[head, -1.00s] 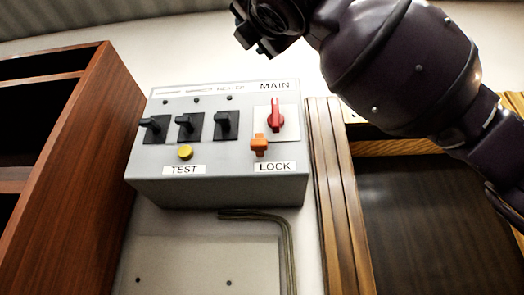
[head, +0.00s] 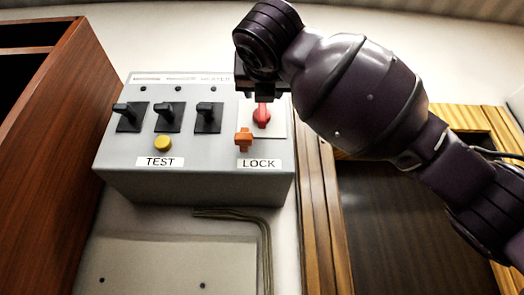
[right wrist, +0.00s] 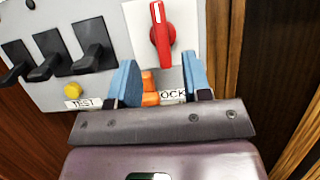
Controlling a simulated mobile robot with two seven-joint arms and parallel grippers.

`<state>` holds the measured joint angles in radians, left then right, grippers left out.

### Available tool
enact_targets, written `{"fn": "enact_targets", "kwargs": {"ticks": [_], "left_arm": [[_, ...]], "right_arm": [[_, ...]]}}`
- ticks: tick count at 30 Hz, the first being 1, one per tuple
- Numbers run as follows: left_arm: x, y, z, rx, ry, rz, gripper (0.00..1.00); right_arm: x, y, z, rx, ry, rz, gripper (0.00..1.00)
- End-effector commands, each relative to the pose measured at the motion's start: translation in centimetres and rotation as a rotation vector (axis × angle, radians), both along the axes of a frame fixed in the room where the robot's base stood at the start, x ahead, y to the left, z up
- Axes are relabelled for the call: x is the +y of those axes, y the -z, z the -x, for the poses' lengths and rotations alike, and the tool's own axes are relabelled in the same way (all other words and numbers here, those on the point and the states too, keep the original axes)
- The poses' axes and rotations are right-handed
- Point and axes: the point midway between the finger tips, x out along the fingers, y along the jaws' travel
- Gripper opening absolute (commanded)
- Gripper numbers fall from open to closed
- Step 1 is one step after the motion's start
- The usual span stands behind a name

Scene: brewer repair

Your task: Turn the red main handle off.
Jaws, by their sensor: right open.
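The red main handle (head: 262,116) is on a white plate at the upper right of the grey control box (head: 190,185). In the right wrist view the handle (right wrist: 160,38) stands upright with a white mark at its top. My right gripper (head: 264,95) hangs just in front of and above the handle in the head view, hiding the MAIN label. In the right wrist view its two blue fingers (right wrist: 160,78) are spread, with the handle beyond their tips and nothing between them touching. My left gripper is not in view.
An orange lock piece (head: 243,139) sits just below the handle, above the LOCK label. Several black switches (head: 168,116) and a yellow button (head: 163,144) are to the left. A wooden cabinet (head: 45,130) stands left, wooden trim (head: 325,220) right.

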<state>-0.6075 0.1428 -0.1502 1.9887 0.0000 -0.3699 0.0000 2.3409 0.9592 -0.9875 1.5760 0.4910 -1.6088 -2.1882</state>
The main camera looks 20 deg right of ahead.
Motion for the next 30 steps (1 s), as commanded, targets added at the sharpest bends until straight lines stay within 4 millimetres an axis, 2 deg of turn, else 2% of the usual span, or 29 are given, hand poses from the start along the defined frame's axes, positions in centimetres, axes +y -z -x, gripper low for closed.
{"fn": "enact_targets", "kwargs": {"ticks": [6,12,18,26,27,30], "left_arm": [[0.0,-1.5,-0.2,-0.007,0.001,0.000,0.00],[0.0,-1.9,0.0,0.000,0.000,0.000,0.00],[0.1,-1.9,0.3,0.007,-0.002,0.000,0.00],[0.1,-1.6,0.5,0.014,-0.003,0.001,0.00],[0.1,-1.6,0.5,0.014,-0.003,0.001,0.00],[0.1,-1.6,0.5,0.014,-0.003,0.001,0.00]], "right_arm": [[-1.1,-1.8,-3.5,0.000,0.001,-0.002,0.45],[-1.7,-2.7,-5.7,-0.001,0.000,-0.002,0.45],[-2.0,-3.0,-6.7,-0.001,-0.001,-0.001,0.45],[-2.0,-3.0,-6.8,-0.001,-0.001,-0.001,0.45],[-2.0,-3.0,-6.8,-0.001,-0.001,-0.001,0.43],[-2.0,-3.0,-6.8,-0.001,-0.001,-0.001,0.28]]}}
